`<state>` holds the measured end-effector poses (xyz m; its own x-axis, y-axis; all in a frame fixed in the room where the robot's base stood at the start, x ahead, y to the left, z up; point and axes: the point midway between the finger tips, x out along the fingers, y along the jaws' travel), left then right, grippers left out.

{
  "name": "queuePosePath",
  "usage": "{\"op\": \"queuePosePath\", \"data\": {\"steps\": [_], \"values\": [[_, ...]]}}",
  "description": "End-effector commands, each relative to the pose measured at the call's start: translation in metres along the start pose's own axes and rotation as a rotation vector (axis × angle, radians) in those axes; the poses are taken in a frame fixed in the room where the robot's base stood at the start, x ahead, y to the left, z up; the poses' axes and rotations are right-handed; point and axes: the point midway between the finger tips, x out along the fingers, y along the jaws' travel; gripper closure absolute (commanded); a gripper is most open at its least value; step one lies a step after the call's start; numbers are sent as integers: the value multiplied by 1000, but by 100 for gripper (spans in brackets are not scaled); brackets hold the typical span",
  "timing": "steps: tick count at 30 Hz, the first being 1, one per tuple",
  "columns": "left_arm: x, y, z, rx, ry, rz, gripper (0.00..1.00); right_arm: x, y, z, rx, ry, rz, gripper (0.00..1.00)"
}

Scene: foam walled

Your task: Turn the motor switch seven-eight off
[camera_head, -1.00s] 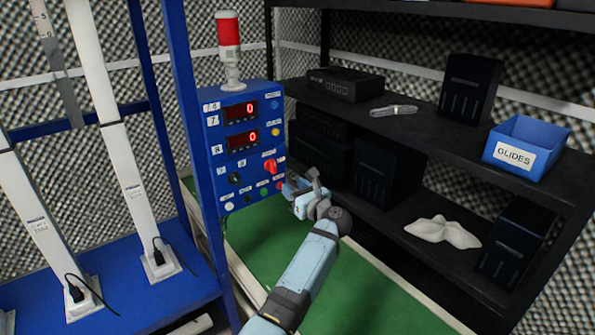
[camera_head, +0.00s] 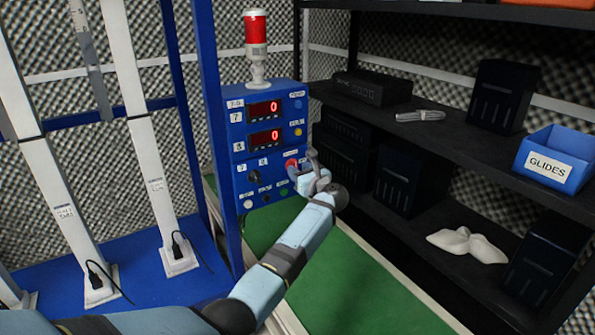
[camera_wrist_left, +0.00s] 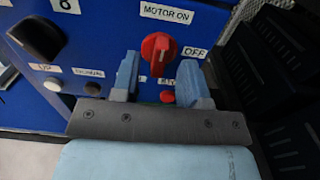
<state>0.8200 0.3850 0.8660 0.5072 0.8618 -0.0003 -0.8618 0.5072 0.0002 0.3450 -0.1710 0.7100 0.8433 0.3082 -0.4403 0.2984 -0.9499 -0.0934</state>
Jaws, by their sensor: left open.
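A blue control panel (camera_head: 235,180) carries a red rotary motor switch (camera_head: 291,164), partly hidden by my left gripper in the head view. In the left wrist view the red switch (camera_wrist_left: 158,52) has its grip roughly upright, just below the label "MOTOR ON"; "OFF" is to its right. My left gripper (camera_wrist_left: 160,78) is open and empty, its two blue-grey fingers below and to either side of the red knob. Whether they touch it cannot be told. In the head view my left gripper (camera_head: 308,172) is at the panel's right side. My right gripper is not in view.
A black knob (camera_wrist_left: 38,38) sits left of the switch and a red button (camera_wrist_left: 167,97) below it. Two displays (camera_head: 264,108) read 0. A red and white signal lamp (camera_head: 256,48) tops the panel. Black shelves (camera_head: 440,130) stand close on the right.

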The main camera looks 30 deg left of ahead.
Motion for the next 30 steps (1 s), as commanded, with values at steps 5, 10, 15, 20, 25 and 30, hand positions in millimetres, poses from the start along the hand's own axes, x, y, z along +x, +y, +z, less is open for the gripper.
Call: {"op": "queuePosePath", "data": {"steps": [5, 10, 15, 20, 25, 30], "values": [[13, 0, 0, 0, -1, 0, 60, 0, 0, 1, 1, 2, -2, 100], [15, 0, 0, -1, 0, 0, 60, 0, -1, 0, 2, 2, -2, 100], [15, 0, 0, -1, 0, 0, 69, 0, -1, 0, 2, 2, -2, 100], [15, 0, 0, 0, 0, 0, 100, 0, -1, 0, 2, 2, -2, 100], [15, 0, 0, 2, 0, 0, 100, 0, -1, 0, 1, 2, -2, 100], [14, 0, 0, 31, 2, 0, 100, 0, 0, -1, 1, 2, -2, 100]]}}
